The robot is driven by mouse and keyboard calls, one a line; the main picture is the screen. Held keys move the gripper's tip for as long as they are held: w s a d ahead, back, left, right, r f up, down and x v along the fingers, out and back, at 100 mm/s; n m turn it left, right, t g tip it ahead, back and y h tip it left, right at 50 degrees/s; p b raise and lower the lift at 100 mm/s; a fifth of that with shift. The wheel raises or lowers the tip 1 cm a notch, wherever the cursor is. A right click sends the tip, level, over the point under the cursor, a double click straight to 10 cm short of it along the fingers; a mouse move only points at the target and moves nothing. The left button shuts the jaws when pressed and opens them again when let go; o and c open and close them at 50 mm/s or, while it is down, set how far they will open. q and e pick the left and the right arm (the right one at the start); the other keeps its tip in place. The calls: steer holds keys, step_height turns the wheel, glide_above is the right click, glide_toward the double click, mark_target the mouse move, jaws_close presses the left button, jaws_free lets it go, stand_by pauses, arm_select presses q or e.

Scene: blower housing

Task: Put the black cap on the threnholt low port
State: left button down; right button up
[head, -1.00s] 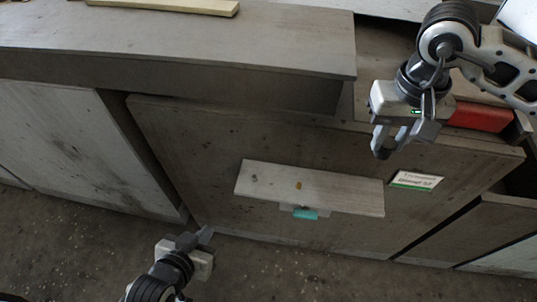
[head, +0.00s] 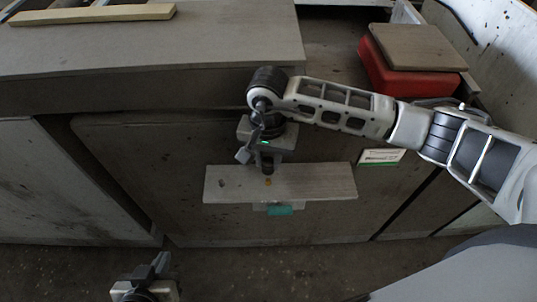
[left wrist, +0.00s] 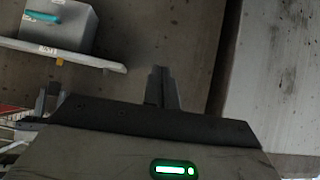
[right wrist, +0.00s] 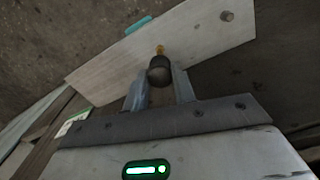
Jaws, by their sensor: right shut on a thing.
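The black cap (right wrist: 160,72) is between the fingertips of my right gripper (right wrist: 159,88), which is shut on it. A small yellow port (right wrist: 160,49) shows just past the cap in the right wrist view; I cannot tell whether they touch. In the head view the port (head: 268,183) is on the pale board, just below my right gripper (head: 264,165), where the cap is hard to make out. My left gripper (head: 152,270) is low at the left, away from the board.
The pale board (head: 325,183) stands out from a brown panel, with a grey stud (right wrist: 226,15) on it. A grey box (left wrist: 62,22) with a teal part is on its underside. A white and green label (head: 381,157) and a red box (head: 400,80) are to the right.

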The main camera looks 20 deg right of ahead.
step_height(320, 180, down, 3)
steer(key=shift+r+b, duration=0.1)
steer(key=shift+b, duration=0.55)
steer(key=shift+f+b, duration=0.2)
steer(key=shift+b, duration=0.2)
steer(key=shift+f, duration=0.2)
steer(key=shift+f+b, duration=0.5)
steer(key=shift+b, duration=0.3)
